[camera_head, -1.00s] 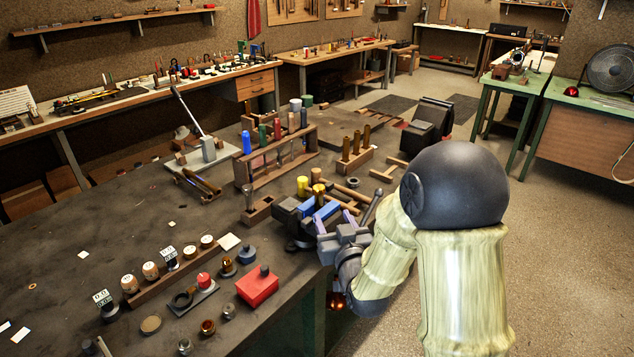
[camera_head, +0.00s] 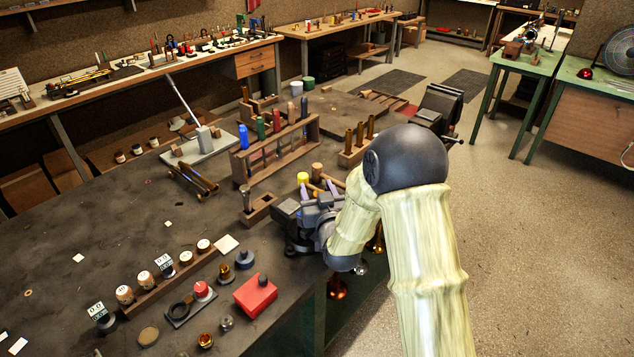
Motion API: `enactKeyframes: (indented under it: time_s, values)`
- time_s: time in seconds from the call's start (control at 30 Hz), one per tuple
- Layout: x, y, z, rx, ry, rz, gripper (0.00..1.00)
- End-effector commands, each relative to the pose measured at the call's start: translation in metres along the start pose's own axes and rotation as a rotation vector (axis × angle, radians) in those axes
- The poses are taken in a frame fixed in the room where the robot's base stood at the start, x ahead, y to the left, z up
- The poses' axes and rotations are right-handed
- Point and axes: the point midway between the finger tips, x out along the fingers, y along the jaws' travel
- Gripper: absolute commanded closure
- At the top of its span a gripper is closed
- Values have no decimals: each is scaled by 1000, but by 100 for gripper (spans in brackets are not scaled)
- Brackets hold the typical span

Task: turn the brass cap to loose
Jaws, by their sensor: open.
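My gripper (camera_head: 318,190) is open, with lilac fingers pointing away from me. It is at the dark bench vise (camera_head: 288,210) near the front edge of the bench. My gripper and forearm cover much of the vise and its jaws. A yellow cylindrical piece (camera_head: 303,178) shows just beyond the fingers. I cannot tell whether it is the brass cap or a mallet head, nor whether the fingers touch anything. No brass cap can be made out for certain in the vise.
A wooden rack with coloured handles (camera_head: 275,145) stands behind the vise. A block with upright brass tubes (camera_head: 358,145) is behind my arm. A red box (camera_head: 256,295) and small brass parts (camera_head: 206,340) lie at the front. The bench's left side is mostly clear.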

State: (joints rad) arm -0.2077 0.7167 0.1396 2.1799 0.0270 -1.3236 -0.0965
Motion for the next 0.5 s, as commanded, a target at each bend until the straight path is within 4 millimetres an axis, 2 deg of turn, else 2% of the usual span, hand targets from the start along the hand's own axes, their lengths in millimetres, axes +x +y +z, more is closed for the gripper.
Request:
enactKeyframes:
  time_s: [0.27,0.4,0.5]
  values:
    - [0,0,0,0,0,0,49]
    - [0,0,0,0,0,0,77]
    - [0,0,0,0,0,0,92]
